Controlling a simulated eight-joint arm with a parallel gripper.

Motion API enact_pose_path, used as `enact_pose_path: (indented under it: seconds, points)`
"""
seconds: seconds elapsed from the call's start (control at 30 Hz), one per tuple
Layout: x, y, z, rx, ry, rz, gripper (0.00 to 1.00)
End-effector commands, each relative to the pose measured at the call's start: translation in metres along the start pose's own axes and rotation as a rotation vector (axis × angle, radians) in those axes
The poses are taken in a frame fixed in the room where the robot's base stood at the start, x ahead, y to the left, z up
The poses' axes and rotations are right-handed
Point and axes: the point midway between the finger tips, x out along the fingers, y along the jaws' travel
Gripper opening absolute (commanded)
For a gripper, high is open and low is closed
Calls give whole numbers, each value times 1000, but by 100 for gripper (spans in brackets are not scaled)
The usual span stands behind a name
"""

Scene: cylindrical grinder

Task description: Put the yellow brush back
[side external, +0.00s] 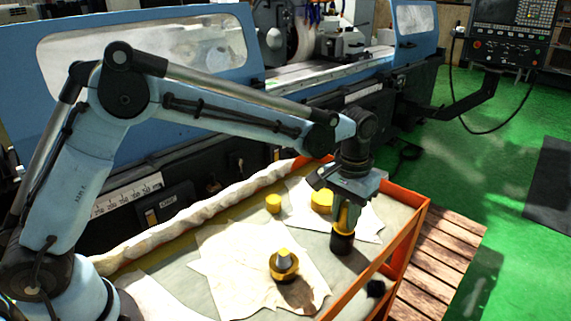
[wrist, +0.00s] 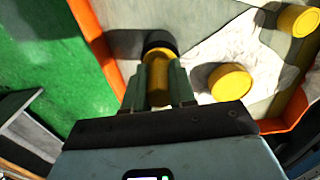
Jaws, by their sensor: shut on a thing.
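The yellow brush (side external: 342,243) has a yellow body and a dark lower end. It is upright below my gripper (side external: 346,216), over the right side of the cart top in the side external view. In the wrist view, the yellow body of the brush (wrist: 158,82) sits between the two fingers of my gripper (wrist: 159,88), which are shut on it. Its dark end points away from the wrist. I cannot tell whether that end touches the cart top. The fingers hide part of the body.
The cart has an orange rim (side external: 408,232) close on the right. A small dark object (side external: 376,288) is near the front rim. The blue grinder (side external: 190,80) stands behind.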

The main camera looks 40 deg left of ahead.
Motion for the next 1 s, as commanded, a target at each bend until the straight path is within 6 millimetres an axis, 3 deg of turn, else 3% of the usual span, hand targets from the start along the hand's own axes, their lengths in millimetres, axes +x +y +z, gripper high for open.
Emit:
enact_pose_path:
  seconds: [0.37,0.4,0.53,0.83,1.0]
  points:
    - [10,0,0,0,0,0,0]
    - [10,0,0,0,0,0,30]
    - [10,0,0,0,0,0,50]
    - [9,0,0,0,0,0,51]
    - [-5,0,0,0,0,0,51]
